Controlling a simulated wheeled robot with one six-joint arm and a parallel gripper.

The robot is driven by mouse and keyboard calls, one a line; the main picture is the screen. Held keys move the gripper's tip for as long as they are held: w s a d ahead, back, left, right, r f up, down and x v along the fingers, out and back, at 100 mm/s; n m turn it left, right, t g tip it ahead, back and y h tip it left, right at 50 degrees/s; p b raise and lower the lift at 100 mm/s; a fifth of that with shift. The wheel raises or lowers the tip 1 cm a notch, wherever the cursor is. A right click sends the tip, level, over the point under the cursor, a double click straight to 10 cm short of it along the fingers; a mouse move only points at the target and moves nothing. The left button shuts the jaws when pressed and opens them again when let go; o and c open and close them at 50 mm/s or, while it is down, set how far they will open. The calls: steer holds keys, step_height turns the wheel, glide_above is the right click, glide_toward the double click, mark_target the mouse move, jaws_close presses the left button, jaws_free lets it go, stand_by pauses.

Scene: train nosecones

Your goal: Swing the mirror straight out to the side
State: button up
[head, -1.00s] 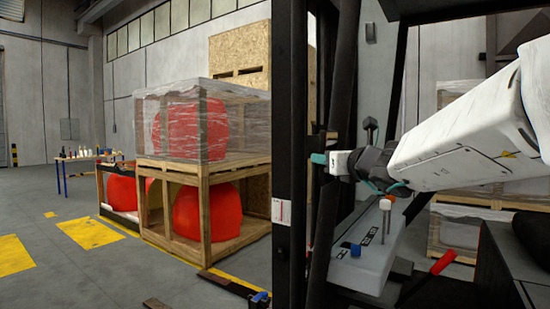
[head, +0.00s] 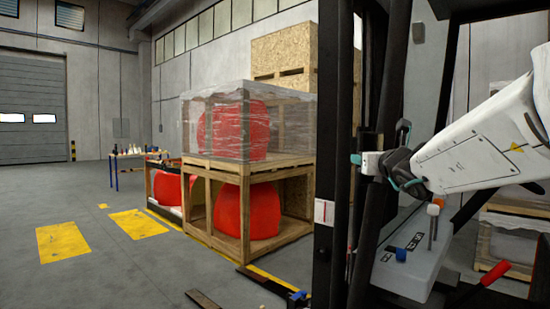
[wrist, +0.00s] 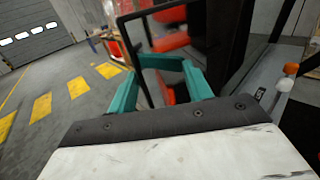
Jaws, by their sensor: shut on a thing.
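My gripper (head: 357,160) is at the dark uprights of the vehicle's cab in the head view, its teal fingers partly hidden there. In the wrist view the teal fingers (wrist: 162,66) close in on a thin dark edge. This edge seems to belong to a black-framed part, which I take to be the mirror (wrist: 126,36). Red shapes show inside its frame; I cannot tell whether they are reflected or seen through. The mirror cannot be made out clearly in the head view.
A grey console (head: 412,258) with a blue knob and an orange-topped lever stands below my arm. A red-handled lever (head: 495,272) is to its right. Wooden crates (head: 246,205) with red nosecones stand behind left. The floor (head: 105,270) at left is open, with yellow markings.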

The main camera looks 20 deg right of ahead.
steer(key=shift+d+r, duration=0.2)
steer(key=shift+d, duration=0.15)
steer(key=o, duration=0.8)
steer(key=shift+d+f, duration=0.1)
steer(key=shift+d, duration=0.15)
steer(key=shift+c, duration=0.2)
steer(key=o, duration=0.4)
steer(key=shift+s+d+f, duration=0.1)
steer(key=shift+d, duration=0.25)
steer(key=shift+a, duration=0.45)
steer(key=c, duration=0.5)
steer(key=shift+o, duration=0.2)
steer(key=shift+f, duration=0.1)
steer(key=shift+v, duration=3.95)
steer(key=shift+c, duration=0.7)
steer(key=shift+a, duration=0.15)
